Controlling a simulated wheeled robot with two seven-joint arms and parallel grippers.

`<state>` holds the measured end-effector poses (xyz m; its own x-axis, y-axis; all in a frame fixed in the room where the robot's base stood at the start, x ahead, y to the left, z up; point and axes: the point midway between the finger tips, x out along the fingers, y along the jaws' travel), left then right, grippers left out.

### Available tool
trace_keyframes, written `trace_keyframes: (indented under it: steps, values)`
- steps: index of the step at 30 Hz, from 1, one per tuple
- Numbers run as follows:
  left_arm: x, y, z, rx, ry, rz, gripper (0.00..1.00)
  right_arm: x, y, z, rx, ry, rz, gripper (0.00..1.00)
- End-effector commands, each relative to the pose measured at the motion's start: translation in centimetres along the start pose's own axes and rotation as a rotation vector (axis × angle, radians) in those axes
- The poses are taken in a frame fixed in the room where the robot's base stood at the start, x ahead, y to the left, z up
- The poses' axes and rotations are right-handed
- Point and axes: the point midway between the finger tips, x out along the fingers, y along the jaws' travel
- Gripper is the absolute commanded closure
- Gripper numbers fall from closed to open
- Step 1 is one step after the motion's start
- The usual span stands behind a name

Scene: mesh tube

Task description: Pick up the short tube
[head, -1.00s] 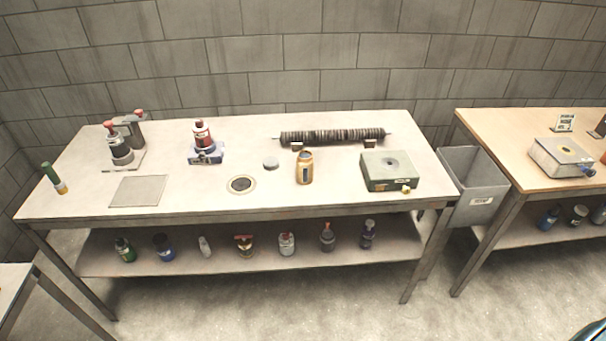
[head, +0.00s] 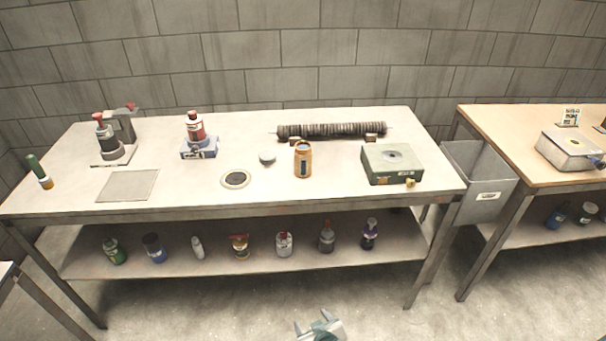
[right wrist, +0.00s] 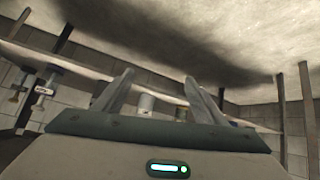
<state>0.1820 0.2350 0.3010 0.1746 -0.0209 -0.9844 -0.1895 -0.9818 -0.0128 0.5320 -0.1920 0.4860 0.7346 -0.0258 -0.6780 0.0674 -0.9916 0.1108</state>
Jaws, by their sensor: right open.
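I cannot tell for certain which thing is the short tube. A small upright orange-brown cylinder (head: 303,160) with a dark label stands near the middle of the table (head: 270,199). A green tube (head: 36,168) with a yellow end stands tilted at the table's left edge. A long dark ribbed tube (head: 330,131) lies on a rod at the back. My right gripper (head: 312,322) is low in front of the table, well apart from all of these. In the right wrist view its fingers (right wrist: 160,76) are open with nothing between them. My left gripper is not in view.
A green box (head: 391,164) stands at the table's right, a red-topped bottle (head: 194,128) on a blue base at the left. A flat plate (head: 128,186) and dark disc (head: 236,180) lie in front. Bottles line the lower shelf (head: 215,262). A grey bin (head: 478,180) hangs at right.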

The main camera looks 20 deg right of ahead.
Motion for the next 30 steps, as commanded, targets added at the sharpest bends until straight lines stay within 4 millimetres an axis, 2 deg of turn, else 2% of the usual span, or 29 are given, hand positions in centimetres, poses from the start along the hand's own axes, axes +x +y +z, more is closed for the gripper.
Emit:
trace_keyframes:
  steps: [1,2,3,6,9,12,15,18,30]
  values:
    - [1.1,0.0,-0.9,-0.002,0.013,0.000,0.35,0.8,0.5,-4.9,0.021,0.091,0.026,0.35]
    - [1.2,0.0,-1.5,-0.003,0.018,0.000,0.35,0.6,1.0,-8.0,0.033,0.142,0.043,0.35]
    - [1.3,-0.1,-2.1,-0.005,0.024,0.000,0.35,0.1,1.8,-11.9,0.050,0.210,0.067,0.35]
    - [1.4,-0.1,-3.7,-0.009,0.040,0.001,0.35,-2.3,3.8,-20.9,0.098,0.375,0.126,0.35]
    - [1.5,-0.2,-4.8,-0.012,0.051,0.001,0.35,-5.6,5.8,-27.9,0.145,0.519,0.177,0.35]
    - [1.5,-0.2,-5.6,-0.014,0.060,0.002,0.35,-8.7,7.4,-32.6,0.182,0.627,0.217,0.35]
    - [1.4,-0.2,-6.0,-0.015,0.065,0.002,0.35,-11.0,8.5,-35.3,0.208,0.694,0.241,0.35]
    - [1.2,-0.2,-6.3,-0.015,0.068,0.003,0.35,-12.1,9.0,-36.4,0.221,0.724,0.252,0.35]
    - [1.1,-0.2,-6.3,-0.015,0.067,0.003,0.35,-12.3,9.0,-36.6,0.221,0.727,0.253,0.35]
